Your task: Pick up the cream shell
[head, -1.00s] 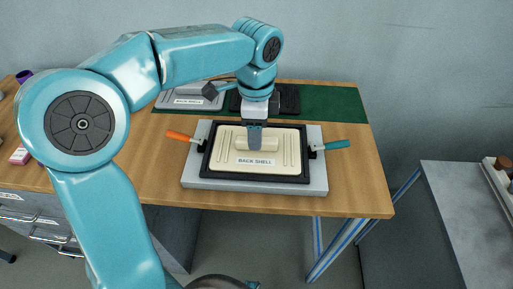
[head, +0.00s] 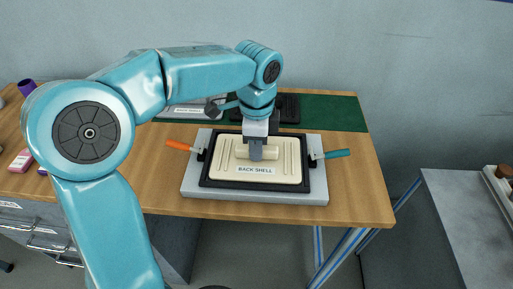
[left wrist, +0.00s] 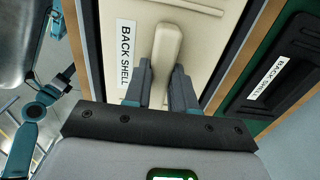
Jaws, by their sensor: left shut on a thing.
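The cream shell (head: 222,172) lies flat, label side up, in a black frame (head: 307,174) on a grey fixture (head: 240,193) on the desk. A white "BACK SHELL" label and a raised ridge are on it. My left gripper (head: 257,156) points down at the shell's middle and is shut on the ridge. In the left wrist view the fingers (left wrist: 161,88) stand on either side of the ridge of the cream shell (left wrist: 147,65). The contact faces are partly hidden. My right gripper is not in view.
An orange handle (head: 178,145) and a teal handle (head: 337,154) stick out from the fixture's sides. Behind are a grey labelled piece (head: 187,111) and a black tray (head: 289,108) on a green mat (head: 335,112). The desk right of the fixture is clear.

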